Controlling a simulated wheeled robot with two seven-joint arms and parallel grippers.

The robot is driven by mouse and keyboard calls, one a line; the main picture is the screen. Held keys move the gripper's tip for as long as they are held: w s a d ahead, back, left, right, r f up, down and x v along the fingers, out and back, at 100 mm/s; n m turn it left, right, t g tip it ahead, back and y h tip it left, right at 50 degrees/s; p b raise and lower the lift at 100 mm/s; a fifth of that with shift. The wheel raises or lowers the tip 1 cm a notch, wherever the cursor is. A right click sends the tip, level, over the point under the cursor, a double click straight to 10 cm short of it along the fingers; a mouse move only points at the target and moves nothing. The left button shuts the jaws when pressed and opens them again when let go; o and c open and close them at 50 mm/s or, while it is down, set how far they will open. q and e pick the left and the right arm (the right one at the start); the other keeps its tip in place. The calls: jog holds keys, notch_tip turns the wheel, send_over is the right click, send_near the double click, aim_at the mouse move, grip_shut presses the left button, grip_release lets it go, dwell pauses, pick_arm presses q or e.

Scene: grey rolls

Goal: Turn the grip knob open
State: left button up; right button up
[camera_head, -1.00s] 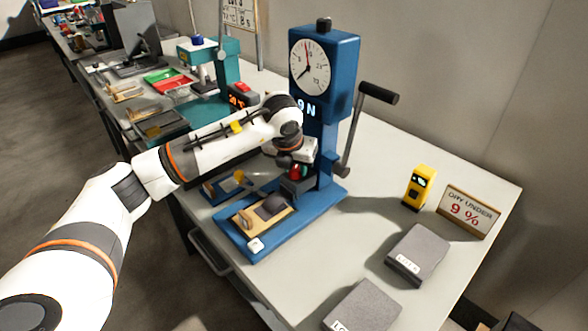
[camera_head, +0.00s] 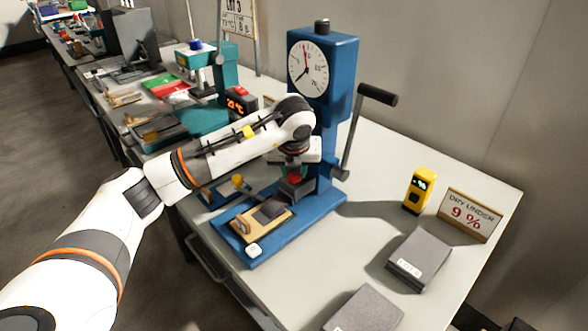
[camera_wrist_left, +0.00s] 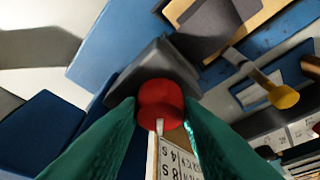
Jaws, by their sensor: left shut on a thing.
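The red grip knob (camera_wrist_left: 160,98) sits on a dark grey clamp block in the left wrist view. My left gripper (camera_wrist_left: 163,108) has its two green fingers shut on the knob, one on either side. In the head view the knob (camera_head: 295,179) shows as a small red patch under my wrist, and much of the gripper is hidden there. The clamp block (camera_head: 294,189) is on the blue test stand (camera_head: 322,75), above its base. My right gripper is not in view.
A wooden piece with a dark pad (camera_head: 268,213) lies on the stand's base. A black-handled lever (camera_head: 377,95) stands out at the stand's right. A yellow meter (camera_head: 418,190), a sign (camera_head: 470,214) and grey blocks (camera_head: 418,258) are on the table's right. A yellow knob (camera_wrist_left: 284,97) is close by.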

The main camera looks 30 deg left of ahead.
pick_arm(q)
jog(key=o, duration=1)
jog(key=v, duration=1.2)
jog(key=shift+b, duration=0.3)
